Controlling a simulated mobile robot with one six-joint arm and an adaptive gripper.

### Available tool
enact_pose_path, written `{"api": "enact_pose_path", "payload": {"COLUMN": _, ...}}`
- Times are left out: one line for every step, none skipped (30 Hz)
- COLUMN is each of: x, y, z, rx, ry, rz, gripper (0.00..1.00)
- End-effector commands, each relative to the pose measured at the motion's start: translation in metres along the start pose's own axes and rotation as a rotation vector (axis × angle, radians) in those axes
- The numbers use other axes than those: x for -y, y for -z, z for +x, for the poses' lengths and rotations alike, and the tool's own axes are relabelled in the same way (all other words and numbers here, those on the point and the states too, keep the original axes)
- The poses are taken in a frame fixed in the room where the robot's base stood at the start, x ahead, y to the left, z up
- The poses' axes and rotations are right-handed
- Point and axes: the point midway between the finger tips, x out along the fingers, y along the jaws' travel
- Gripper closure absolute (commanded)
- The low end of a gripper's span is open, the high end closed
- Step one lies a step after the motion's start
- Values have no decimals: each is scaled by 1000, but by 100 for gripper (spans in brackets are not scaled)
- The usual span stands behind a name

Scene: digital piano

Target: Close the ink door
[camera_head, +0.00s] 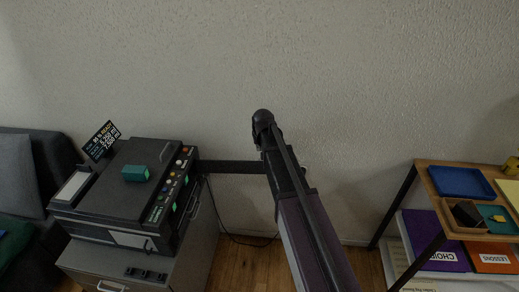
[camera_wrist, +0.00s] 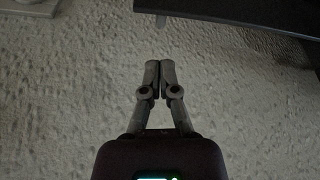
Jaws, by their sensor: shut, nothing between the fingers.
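A dark printer-like machine (camera_head: 125,190) stands on a grey cabinet at the left in the head view. Its right side carries several coloured buttons (camera_head: 176,180), and a pale panel (camera_head: 132,239) shows on its front. I cannot tell for sure which part is the ink door, or whether it stands open. My gripper (camera_wrist: 159,64) is shut and empty in the wrist view, its fingertips together in front of the rough wall. In the head view my arm rises in the middle, right of the machine and apart from it; the fingers cannot be made out there.
A green block (camera_head: 136,173) and a small sign (camera_head: 101,141) are on the machine. A dark bar (camera_head: 232,167) runs from its right side to behind my arm. A shelf (camera_head: 439,195) with a blue tray (camera_head: 461,182) stands at right. A dark panel (camera_wrist: 235,12) tops the wrist view.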

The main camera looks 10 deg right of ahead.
Motion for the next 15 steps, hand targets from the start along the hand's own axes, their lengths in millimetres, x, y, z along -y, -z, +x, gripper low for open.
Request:
{"api": "enact_pose_path", "payload": {"x": 0, "y": -1, "z": 9, "rx": 0, "ry": 0, "rz": 0, "gripper": 100}}
{"api": "enact_pose_path", "payload": {"x": 0, "y": -1, "z": 11, "rx": 0, "ry": 0, "rz": 0, "gripper": 100}}
{"api": "enact_pose_path", "payload": {"x": 0, "y": -1, "z": 14, "rx": 0, "ry": 0, "rz": 0, "gripper": 100}}
{"api": "enact_pose_path", "payload": {"x": 0, "y": -1, "z": 17, "rx": 0, "ry": 0, "rz": 0, "gripper": 100}}
{"api": "enact_pose_path", "payload": {"x": 0, "y": -1, "z": 19, "rx": 0, "ry": 0, "rz": 0, "gripper": 100}}
{"api": "enact_pose_path", "payload": {"x": 0, "y": -1, "z": 22, "rx": 0, "ry": 0, "rz": 0, "gripper": 100}}
{"api": "enact_pose_path", "payload": {"x": 0, "y": -1, "z": 25, "rx": 0, "ry": 0, "rz": 0, "gripper": 100}}
{"api": "enact_pose_path", "payload": {"x": 0, "y": -1, "z": 27, "rx": 0, "ry": 0, "rz": 0, "gripper": 100}}
{"api": "enact_pose_path", "payload": {"x": 0, "y": -1, "z": 30, "rx": 0, "ry": 0, "rz": 0, "gripper": 100}}
{"api": "enact_pose_path", "payload": {"x": 0, "y": -1, "z": 33, "rx": 0, "ry": 0, "rz": 0, "gripper": 100}}
{"api": "enact_pose_path", "payload": {"x": 0, "y": -1, "z": 35, "rx": 0, "ry": 0, "rz": 0, "gripper": 100}}
{"api": "enact_pose_path", "payload": {"x": 0, "y": -1, "z": 38, "rx": 0, "ry": 0, "rz": 0, "gripper": 100}}
{"api": "enact_pose_path", "payload": {"x": 0, "y": -1, "z": 41, "rx": 0, "ry": 0, "rz": 0, "gripper": 100}}
{"api": "enact_pose_path", "payload": {"x": 0, "y": -1, "z": 43, "rx": 0, "ry": 0, "rz": 0, "gripper": 100}}
{"api": "enact_pose_path", "payload": {"x": 0, "y": -1, "z": 47, "rx": 0, "ry": 0, "rz": 0, "gripper": 100}}
